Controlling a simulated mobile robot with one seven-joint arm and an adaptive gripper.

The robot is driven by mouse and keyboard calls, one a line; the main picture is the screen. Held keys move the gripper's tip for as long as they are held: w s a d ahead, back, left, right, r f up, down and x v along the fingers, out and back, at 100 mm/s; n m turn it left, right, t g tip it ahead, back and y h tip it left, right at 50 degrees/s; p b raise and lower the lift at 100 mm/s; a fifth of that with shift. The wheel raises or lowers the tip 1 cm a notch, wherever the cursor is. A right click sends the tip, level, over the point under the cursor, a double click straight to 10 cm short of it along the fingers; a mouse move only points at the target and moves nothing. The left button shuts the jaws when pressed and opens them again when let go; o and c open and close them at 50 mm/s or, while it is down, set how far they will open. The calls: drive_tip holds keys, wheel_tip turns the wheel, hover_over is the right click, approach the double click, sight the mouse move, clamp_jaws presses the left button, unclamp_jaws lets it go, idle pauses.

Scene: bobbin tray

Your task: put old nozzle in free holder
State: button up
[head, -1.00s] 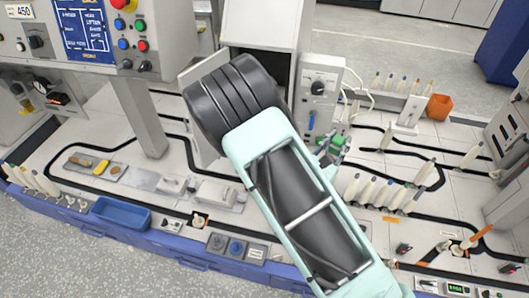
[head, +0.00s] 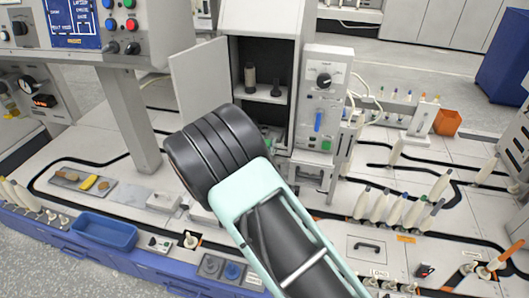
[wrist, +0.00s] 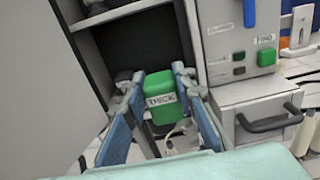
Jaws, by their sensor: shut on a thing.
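In the wrist view my gripper (wrist: 158,82) has its blue-padded fingers on either side of a green block (wrist: 160,88) with a white label reading THICK. It is shut on this block. I cannot tell whether the block is part of the old nozzle; a small pale part shows below it. The gripper is in front of the open cabinet's dark inside (wrist: 140,42). In the head view my arm hides most of the gripper and block. Two dark upright pieces, perhaps nozzles (head: 250,76), (head: 277,76), stand on the cabinet shelf (head: 262,95). I cannot identify a free holder.
The cabinet door (head: 200,85) stands open on the left. A control box (head: 322,105) is close on the cabinet's right, with a drawer handle (wrist: 270,121) below it. Several pale bobbins (head: 380,205) stand right of my arm. A blue tray (head: 105,232) lies front left.

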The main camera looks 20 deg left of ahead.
drive_tip(key=w+b, duration=0.1)
drive_tip(key=w, duration=0.4)
drive_tip(key=w+b, duration=0.1)
drive_tip(key=w, duration=0.4)
drive_tip(key=w+a+b, duration=0.1)
drive_tip(key=w, duration=0.4)
drive_tip(key=shift+f+b, duration=0.6)
drive_tip(key=shift+b, duration=0.05)
drive_tip(key=shift+f, duration=0.15)
idle(0.4)
drive_tip(key=shift+f+b, duration=0.7)
drive_tip(key=shift+f, duration=0.1)
drive_tip(key=o, duration=1.2)
